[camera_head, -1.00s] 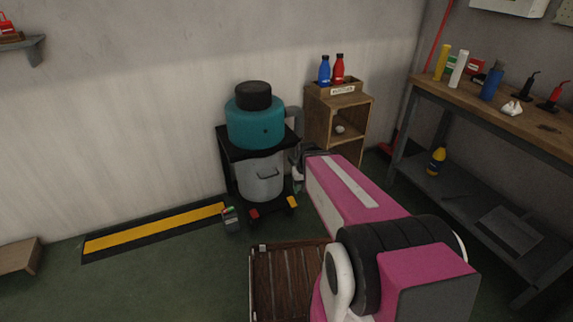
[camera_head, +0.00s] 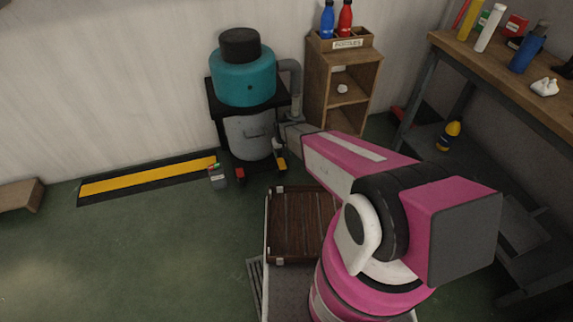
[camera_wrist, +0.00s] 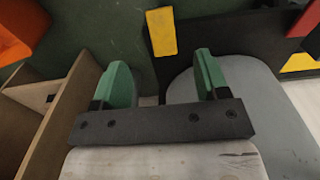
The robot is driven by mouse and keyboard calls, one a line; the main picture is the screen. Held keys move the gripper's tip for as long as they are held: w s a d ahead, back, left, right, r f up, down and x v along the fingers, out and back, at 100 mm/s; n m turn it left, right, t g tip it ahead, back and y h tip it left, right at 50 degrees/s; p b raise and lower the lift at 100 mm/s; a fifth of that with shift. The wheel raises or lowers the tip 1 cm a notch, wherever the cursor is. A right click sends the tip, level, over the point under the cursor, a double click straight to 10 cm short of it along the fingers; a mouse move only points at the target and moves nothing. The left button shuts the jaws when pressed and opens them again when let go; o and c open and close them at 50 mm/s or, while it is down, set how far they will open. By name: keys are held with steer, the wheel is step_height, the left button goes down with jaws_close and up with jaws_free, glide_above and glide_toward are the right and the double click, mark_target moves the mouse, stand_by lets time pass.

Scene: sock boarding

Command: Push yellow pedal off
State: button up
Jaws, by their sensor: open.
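The yellow pedal (camera_head: 282,164) sticks out low at the front right of a teal-and-grey machine (camera_head: 243,82) on a black stand. It also shows in the wrist view (camera_wrist: 161,32) as a yellow block over the green floor, just beyond the fingertips and roughly centred between them. A red pedal (camera_head: 240,174) is at the front left of the stand. My gripper (camera_wrist: 163,76) has two green fingers spread apart with nothing between them. In the head view the gripper is small beside the machine's right side, near the yellow pedal. Contact with the pedal cannot be told.
A wooden shelf (camera_head: 311,101) with bottles on top stands right of the machine. A wooden panel (camera_wrist: 62,115) is close left of the fingers in the wrist view. A small grey can (camera_head: 217,179) stands left of the stand. A workbench (camera_head: 500,84) is at the right.

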mark_target(283, 167)
step_height(283, 167, down, 10)
steer(key=shift+f, duration=0.15)
stand_by(0.3)
steer(key=c, duration=0.9)
